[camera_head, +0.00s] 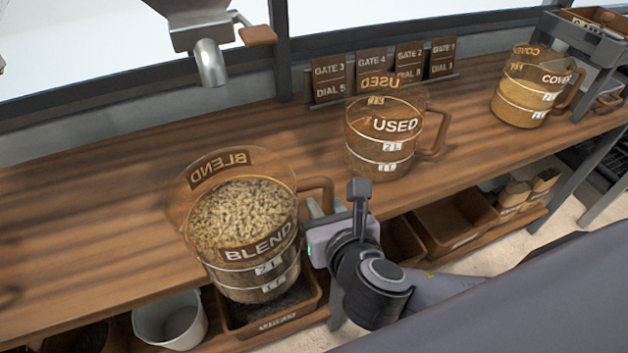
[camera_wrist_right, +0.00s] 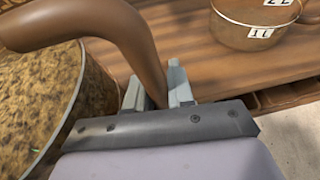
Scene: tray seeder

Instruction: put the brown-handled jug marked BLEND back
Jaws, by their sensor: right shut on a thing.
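The clear jug marked BLEND (camera_head: 246,225) holds pale brown grain and appears upright, in front of the wooden bench. My right gripper (camera_head: 318,208) is shut on its brown handle, at the jug's right side. In the right wrist view the handle (camera_wrist_right: 140,50) passes down between the fingers of the right gripper (camera_wrist_right: 160,88), and the grain-filled jug (camera_wrist_right: 40,110) shows at the left. I cannot tell whether the jug's base touches the bench edge; it overlaps the lower shelf in the picture. My left gripper is not in view.
The jug marked USED (camera_head: 382,135) stands on the bench (camera_head: 110,175) to the right, with the jug marked COVER (camera_head: 527,90) farther right. A metal spout (camera_head: 210,62) hangs above. Gate cards (camera_head: 375,70) stand at the back. The bench's left part is clear.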

